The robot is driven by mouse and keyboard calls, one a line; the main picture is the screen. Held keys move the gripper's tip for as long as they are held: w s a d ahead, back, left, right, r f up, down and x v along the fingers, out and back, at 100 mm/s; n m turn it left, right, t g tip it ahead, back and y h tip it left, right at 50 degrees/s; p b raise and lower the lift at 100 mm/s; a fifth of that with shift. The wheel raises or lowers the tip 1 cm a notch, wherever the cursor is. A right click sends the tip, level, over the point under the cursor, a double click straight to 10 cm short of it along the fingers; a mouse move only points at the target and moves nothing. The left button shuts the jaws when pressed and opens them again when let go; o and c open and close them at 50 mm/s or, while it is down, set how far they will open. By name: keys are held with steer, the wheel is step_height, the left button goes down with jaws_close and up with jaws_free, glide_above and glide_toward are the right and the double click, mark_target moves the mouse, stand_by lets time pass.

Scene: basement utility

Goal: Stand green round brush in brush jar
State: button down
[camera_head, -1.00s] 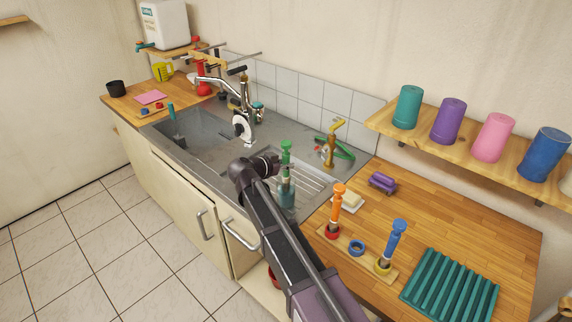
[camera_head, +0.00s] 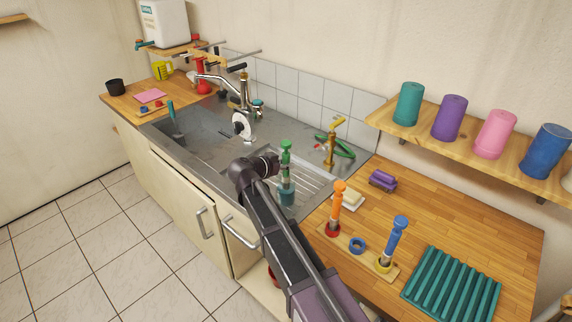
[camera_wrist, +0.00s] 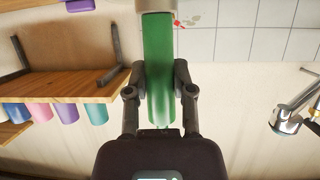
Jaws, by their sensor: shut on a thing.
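The green round brush (camera_head: 286,150) is upright over the sink's ribbed drainboard in the head view. My gripper (camera_head: 281,172) is shut on its green handle, which also shows between the two fingers in the wrist view (camera_wrist: 158,75). A pale collar (camera_wrist: 155,5) shows at the handle's end there. A teal cylinder (camera_head: 287,196), which looks like the brush jar, is directly below the brush. The brush's lower end meets or overlaps it in the picture; I cannot tell whether the bristles are inside it.
An orange brush (camera_head: 337,205) and a blue brush (camera_head: 396,240) stand upright on a wooden rack right of my arm. A teal ribbed mat (camera_head: 450,285), a soap dish (camera_head: 348,200) and a brass tap (camera_head: 331,145) are nearby. A shelf (camera_head: 440,138) with cups overhangs the right.

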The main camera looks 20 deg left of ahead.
mark_target(285, 154)
steer(key=shift+f+b, duration=2.25)
steer(key=shift+f, duration=0.05)
stand_by(2.0)
steer(key=shift+c, duration=2)
jaws_free()
steer(key=shift+r, duration=0.25)
step_height(285, 154, up, 8)
steer(key=p, duration=0.8)
steer(key=shift+p, duration=0.3)
